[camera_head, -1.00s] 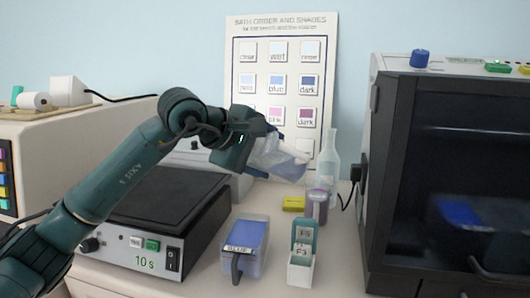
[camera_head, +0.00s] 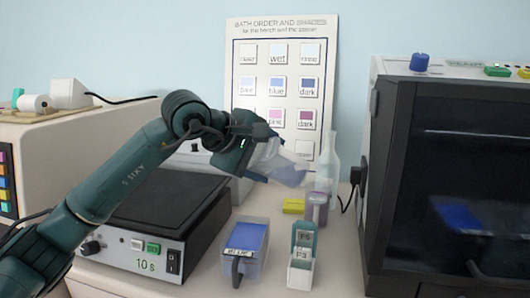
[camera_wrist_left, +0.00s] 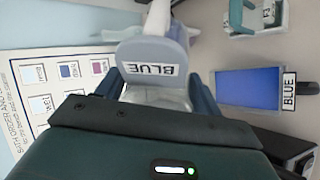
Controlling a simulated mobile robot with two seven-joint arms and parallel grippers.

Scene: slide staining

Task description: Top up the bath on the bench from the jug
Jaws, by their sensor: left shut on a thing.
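My left gripper (camera_head: 256,150) is shut on a translucent pale jug (camera_head: 284,168), held in the air above the back of the bench and tilted toward the right. In the left wrist view the jug (camera_wrist_left: 152,55) bears a BLUE label and sits between the fingers. The bath (camera_head: 243,263) stands on the bench, in front of and lower left of the jug. It is a pale box with blue inside and a BLUE label; it also shows in the left wrist view (camera_wrist_left: 222,103). No stream of liquid shows. My right gripper is out of view.
A hotplate-like unit (camera_head: 150,240) stands left of the bath. A small slide holder (camera_head: 301,272) stands right of it. A dark-fronted cabinet (camera_head: 375,180) bounds the right.

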